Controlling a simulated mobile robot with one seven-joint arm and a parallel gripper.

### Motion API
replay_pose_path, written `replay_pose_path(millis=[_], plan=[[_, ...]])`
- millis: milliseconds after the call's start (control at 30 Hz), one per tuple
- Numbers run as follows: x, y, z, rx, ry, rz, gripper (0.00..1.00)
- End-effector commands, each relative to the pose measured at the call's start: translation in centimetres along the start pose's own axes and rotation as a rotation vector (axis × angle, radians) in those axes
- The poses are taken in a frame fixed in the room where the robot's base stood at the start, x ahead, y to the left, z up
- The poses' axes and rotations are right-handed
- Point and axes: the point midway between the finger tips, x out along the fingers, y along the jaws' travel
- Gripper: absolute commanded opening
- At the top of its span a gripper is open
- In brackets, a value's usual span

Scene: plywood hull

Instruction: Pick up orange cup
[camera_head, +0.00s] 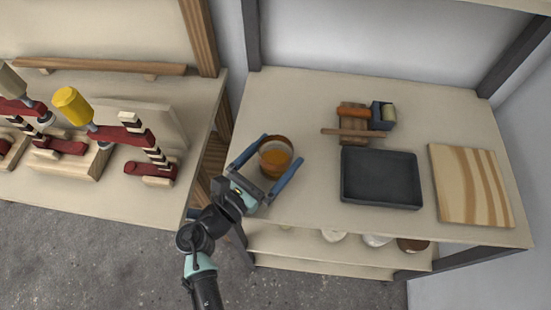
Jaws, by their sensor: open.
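The orange cup (276,157) is a round, brownish-orange vessel standing on the left part of the shelf top. Its inside shows a brighter orange. My gripper (275,155) is open, with one blue finger to the left of the cup and the other to its right. The cup is between the fingers, and I cannot tell whether either finger touches it.
A dark grey tray (381,203) and a striped wooden board (470,185) lie to the right. Behind the tray are a wooden block (351,119) and a blue container (384,116). Bowls (376,240) sit on the lower shelf. A bench with toggle clamps (124,134) stands left.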

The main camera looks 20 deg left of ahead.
Motion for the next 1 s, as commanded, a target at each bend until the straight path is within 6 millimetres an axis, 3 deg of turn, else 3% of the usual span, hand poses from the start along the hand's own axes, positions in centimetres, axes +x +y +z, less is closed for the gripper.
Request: replay_pose_path(millis=[267,600,833,1000], plan=[[0.3,0.0,0.0,0.001,0.000,0.001,0.98],[0.3,0.0,0.1,0.001,-0.001,0.001,0.40],[0.3,0.0,0.3,0.002,-0.001,0.001,0.40],[0.3,0.0,2.6,0.005,-0.003,0.000,0.40]])
